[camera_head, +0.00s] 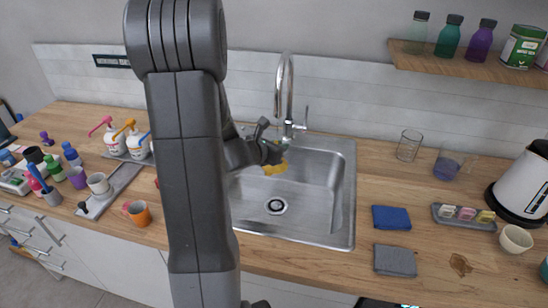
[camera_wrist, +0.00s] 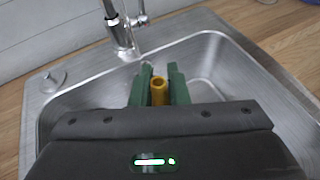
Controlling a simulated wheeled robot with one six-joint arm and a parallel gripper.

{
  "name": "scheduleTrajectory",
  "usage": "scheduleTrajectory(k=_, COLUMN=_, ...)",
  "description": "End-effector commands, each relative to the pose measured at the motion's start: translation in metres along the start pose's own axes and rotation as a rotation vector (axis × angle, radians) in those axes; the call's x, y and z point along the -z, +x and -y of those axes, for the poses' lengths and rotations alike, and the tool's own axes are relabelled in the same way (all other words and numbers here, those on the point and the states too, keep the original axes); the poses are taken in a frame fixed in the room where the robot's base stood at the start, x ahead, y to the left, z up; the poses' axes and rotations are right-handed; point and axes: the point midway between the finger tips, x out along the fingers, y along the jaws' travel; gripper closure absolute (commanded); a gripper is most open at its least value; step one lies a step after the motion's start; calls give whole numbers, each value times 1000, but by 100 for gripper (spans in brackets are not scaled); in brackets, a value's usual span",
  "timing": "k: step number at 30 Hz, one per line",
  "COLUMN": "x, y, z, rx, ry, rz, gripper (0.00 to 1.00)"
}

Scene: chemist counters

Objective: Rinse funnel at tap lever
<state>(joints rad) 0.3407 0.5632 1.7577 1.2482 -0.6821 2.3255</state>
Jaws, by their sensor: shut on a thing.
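A yellow funnel (camera_head: 276,168) is held over the steel sink (camera_head: 325,222), below the spout of the tap (camera_head: 290,90). My gripper (camera_head: 278,152) is shut on it. In the wrist view the green fingers of my gripper (camera_wrist: 159,84) stand on either side of the funnel's yellow stem (camera_wrist: 159,92). The tap's base (camera_wrist: 122,35) is just beyond the fingers there. The tap lever (camera_head: 306,116) rises at the right of the tap body, and it also shows in the wrist view (camera_wrist: 143,8). No water can be made out.
A blue cloth (camera_head: 391,217) and a grey cloth (camera_head: 395,260) lie right of the sink. A glass (camera_head: 408,146) and a beaker (camera_head: 447,164) stand behind them. Pump bottles (camera_head: 136,140) and an orange mug (camera_head: 138,213) stand to the left. A shelf (camera_head: 470,67) overhangs the right.

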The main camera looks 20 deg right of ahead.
Motion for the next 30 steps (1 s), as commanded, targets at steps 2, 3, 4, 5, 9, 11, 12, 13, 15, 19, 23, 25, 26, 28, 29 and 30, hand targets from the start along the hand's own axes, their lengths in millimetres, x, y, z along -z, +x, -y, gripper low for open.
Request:
scheduleTrajectory(k=2, x=2, y=0, z=3, rx=0, ry=1, rz=1, gripper=100)
scheduleTrajectory(k=3, x=1, y=-1, z=4, rx=0, ry=0, rz=1, gripper=100)
scheduleTrajectory(k=4, x=1, y=-1, z=4, rx=0, ry=0, rz=1, gripper=100)
scheduleTrajectory(k=5, x=1, y=-2, z=4, rx=0, ry=0, rz=1, gripper=100)
scheduleTrajectory(k=9, x=1, y=-2, z=4, rx=0, ry=-1, rz=1, gripper=100)
scheduleTrajectory(k=11, x=1, y=-2, z=4, rx=0, ry=0, rz=1, gripper=100)
scheduleTrajectory(k=12, x=1, y=-2, z=4, rx=0, ry=0, rz=1, gripper=100)
scheduleTrajectory(k=13, x=1, y=-1, z=3, rx=0, ry=0, rz=1, gripper=100)
scheduleTrajectory(k=15, x=1, y=0, z=1, rx=0, ry=0, rz=1, gripper=100)
scheduleTrajectory(k=19, x=0, y=2, z=-3, rx=0, ry=0, rz=0, gripper=100)
scheduleTrajectory(k=23, x=-1, y=3, z=-7, rx=0, ry=0, rz=1, gripper=100)
scheduleTrajectory(k=25, x=-1, y=3, z=-7, rx=0, ry=0, rz=1, gripper=100)
scheduleTrajectory(k=26, x=-1, y=3, z=-7, rx=0, ry=0, rz=1, gripper=100)
scheduleTrajectory(k=28, x=-1, y=3, z=-7, rx=0, ry=0, rz=0, gripper=100)
scheduleTrajectory(k=29, x=-1, y=3, z=-7, rx=0, ry=0, rz=0, gripper=100)
scheduleTrajectory(k=30, x=0, y=2, z=-8, rx=-1, ry=0, rz=0, gripper=100)
